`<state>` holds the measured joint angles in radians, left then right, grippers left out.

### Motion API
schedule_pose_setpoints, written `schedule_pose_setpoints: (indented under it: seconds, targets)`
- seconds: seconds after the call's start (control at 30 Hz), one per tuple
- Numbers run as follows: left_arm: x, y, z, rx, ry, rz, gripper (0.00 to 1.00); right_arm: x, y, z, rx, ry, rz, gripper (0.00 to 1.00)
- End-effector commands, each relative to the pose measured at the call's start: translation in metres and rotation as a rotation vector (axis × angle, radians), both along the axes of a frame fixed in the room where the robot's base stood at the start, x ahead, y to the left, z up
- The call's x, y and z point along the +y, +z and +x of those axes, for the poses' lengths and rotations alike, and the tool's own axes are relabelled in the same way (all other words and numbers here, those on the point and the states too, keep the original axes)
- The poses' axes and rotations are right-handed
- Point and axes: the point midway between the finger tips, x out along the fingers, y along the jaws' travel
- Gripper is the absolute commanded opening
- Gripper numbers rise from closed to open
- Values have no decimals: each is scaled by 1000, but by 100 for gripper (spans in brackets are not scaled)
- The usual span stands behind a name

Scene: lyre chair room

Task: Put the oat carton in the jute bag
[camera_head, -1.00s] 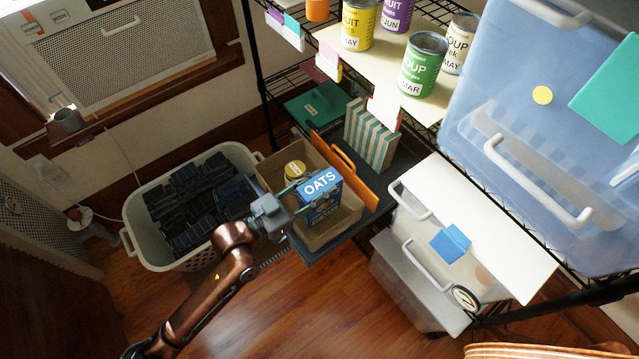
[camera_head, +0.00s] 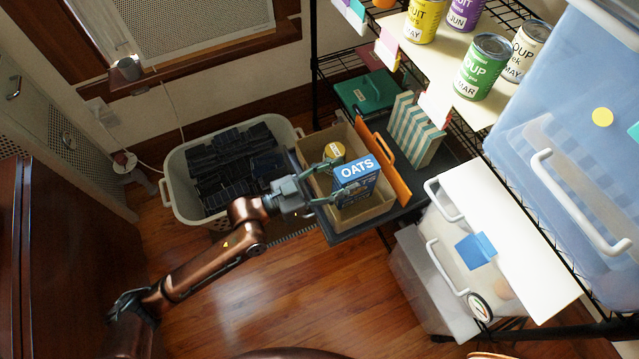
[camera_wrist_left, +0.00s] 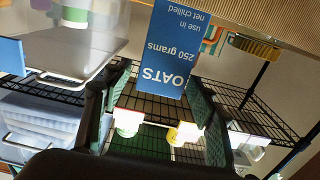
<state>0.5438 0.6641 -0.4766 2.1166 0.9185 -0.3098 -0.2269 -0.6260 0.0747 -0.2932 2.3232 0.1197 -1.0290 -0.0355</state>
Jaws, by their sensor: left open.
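I cannot tell whether this container is the jute bag. My left gripper (camera_head: 322,182) is open at the carton's left side, with its fingers spread toward it. In the left wrist view the carton (camera_wrist_left: 166,50) appears upside down ahead, between the lines of the two fingers (camera_wrist_left: 152,105). Its lower part is hidden in the head view. My right gripper is out of view.
A white basket (camera_head: 183,207) of dark items stands left of the container. An orange panel (camera_head: 388,165) and a striped item (camera_head: 416,130) stand to its right. A wire shelf with cans (camera_head: 482,66) and clear bins (camera_head: 455,250) bounds the right. Wooden floor (camera_head: 330,285) is open in front.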

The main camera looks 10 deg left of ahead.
Motion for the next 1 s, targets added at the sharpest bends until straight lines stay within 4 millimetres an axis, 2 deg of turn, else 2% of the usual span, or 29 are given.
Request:
schedule_pose_setpoints:
  seconds: [0.03, 0.2, 0.4, 0.6, 1.0]
  targets:
    - [10, 2, -8, -1, 0, 6, 53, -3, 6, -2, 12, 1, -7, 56]
    - [35, 1, -26, -1, -1, 6, 53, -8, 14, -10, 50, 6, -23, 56]
    - [54, 0, -40, 0, -2, 3, 53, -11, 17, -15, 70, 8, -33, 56]
    - [60, 0, -45, 2, -1, 0, 53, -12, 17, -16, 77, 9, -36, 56]
    - [60, 0, -45, 2, -1, -1, 53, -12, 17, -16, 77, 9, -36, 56]
